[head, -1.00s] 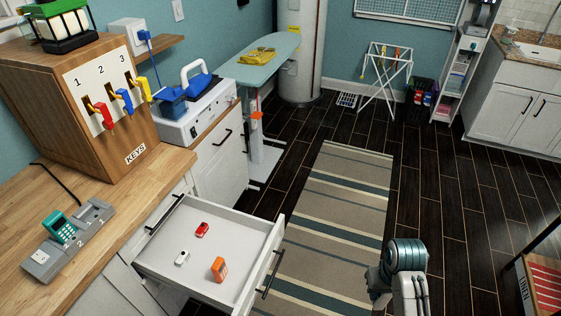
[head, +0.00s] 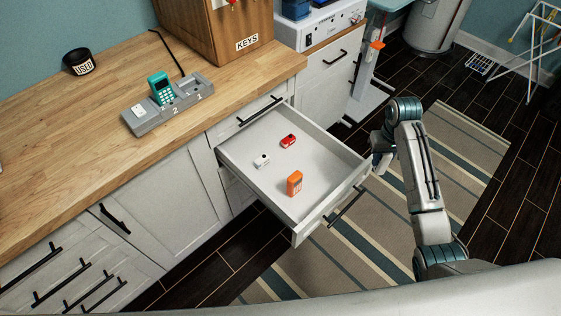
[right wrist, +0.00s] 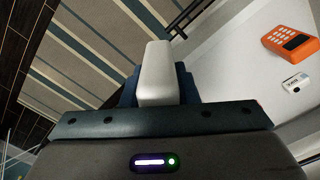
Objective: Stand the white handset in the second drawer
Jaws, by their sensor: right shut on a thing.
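The white handset (right wrist: 156,75) shows in the right wrist view as a pale block between dark fingers. My right gripper (head: 381,160) is shut on it, just beyond the right front corner of the open drawer (head: 233,161); the handset is hard to make out in the head view. The orange handset (right wrist: 290,42) and the white item (right wrist: 296,83) also show in the right wrist view. My left gripper is out of view.
A grey numbered dock (head: 148,124) with a teal handset (head: 160,87) stands on the wooden counter (head: 60,150). A black "USED" container (head: 80,62) and a wooden key cabinet (head: 205,25) stand behind. The drawer floor has free room around its items.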

